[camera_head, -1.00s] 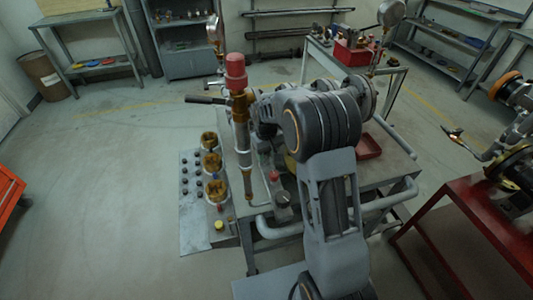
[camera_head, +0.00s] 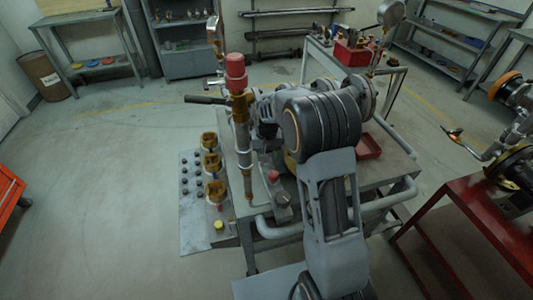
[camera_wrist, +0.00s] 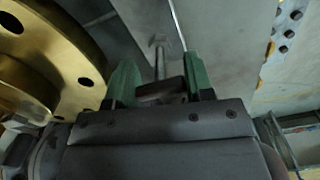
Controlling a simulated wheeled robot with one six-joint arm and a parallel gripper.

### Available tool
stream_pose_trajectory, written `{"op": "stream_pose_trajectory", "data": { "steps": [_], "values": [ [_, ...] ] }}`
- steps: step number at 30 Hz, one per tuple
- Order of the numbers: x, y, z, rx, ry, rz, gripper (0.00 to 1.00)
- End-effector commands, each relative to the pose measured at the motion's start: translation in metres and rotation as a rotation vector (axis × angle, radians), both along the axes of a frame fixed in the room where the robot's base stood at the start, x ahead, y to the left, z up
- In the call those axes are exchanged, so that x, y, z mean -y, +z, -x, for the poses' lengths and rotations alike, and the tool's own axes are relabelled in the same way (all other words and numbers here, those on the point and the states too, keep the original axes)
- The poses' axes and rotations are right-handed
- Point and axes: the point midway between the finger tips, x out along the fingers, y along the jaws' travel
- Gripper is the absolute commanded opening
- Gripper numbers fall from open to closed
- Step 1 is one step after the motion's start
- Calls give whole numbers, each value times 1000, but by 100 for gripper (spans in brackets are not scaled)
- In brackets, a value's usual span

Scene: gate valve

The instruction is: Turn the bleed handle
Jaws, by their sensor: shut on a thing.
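My gripper (camera_wrist: 157,88) shows in the wrist view as two green fingers, shut on a small dark handle (camera_wrist: 160,93). I take this to be the bleed handle. A thin grey metal stem (camera_wrist: 160,50) stands just beyond it. A large brass flange (camera_wrist: 75,45) with bolt holes fills the left of the wrist view, close to the left finger. In the head view my arm hides the gripper and the handle.
A vertical pipe with a red cap (camera_head: 236,72) and a dark lever (camera_head: 205,99) stands left of my arm. Brass rings (camera_head: 210,162) line the bench's left side. A red table (camera_head: 450,225) stands right.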

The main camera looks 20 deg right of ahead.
Motion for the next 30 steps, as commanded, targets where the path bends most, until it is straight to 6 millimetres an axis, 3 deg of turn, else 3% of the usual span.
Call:
{"op": "stream_pose_trajectory", "data": {
  "steps": [8, 9, 17, 25, 30],
  "values": [
    [0, 1, 0, 1, -3, -2, 24],
    [0, 1, 0, 1, -3, -2, 49],
    [0, 0, 0, 1, -2, -1, 73],
    [0, 2, 0, 1, -1, -1, 73],
    [0, 22, -1, 5, -1, -1, 73]
  ]
}}
